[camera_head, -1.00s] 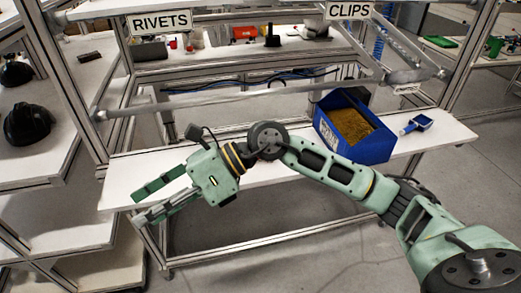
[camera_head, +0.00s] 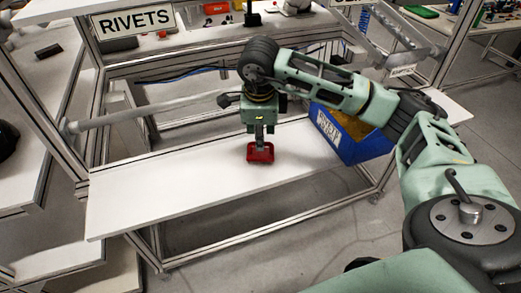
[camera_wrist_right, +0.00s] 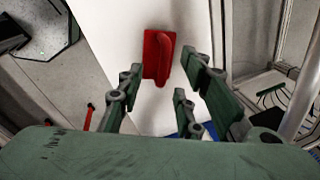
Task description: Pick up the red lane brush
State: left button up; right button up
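The red lane brush (camera_head: 260,153) lies on the white shelf in the head view, right below my right gripper (camera_head: 260,140). In the right wrist view the red brush (camera_wrist_right: 157,57), with a raised red handle along it, lies just past the fingertips and roughly between them. My right gripper (camera_wrist_right: 161,66) points down at it with its fingers spread apart and nothing visibly held. Whether a fingertip touches the brush I cannot tell. My left gripper is in neither view.
A blue bin (camera_head: 350,143) stands right of the brush on the white shelf (camera_head: 150,190), partly behind my right arm. The shelf left of the brush is clear. Frame posts and a rail (camera_head: 150,110) run behind, below the RIVETS sign (camera_head: 132,19).

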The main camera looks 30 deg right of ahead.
jog(key=f, duration=0.1)
jog(key=w+f, duration=0.1)
jog(key=shift+d+f+p, duration=0.2)
jog(key=shift+f+p, duration=0.1)
jog(key=shift+p, duration=0.1)
jog(key=shift+f, duration=0.4)
grip_shut()
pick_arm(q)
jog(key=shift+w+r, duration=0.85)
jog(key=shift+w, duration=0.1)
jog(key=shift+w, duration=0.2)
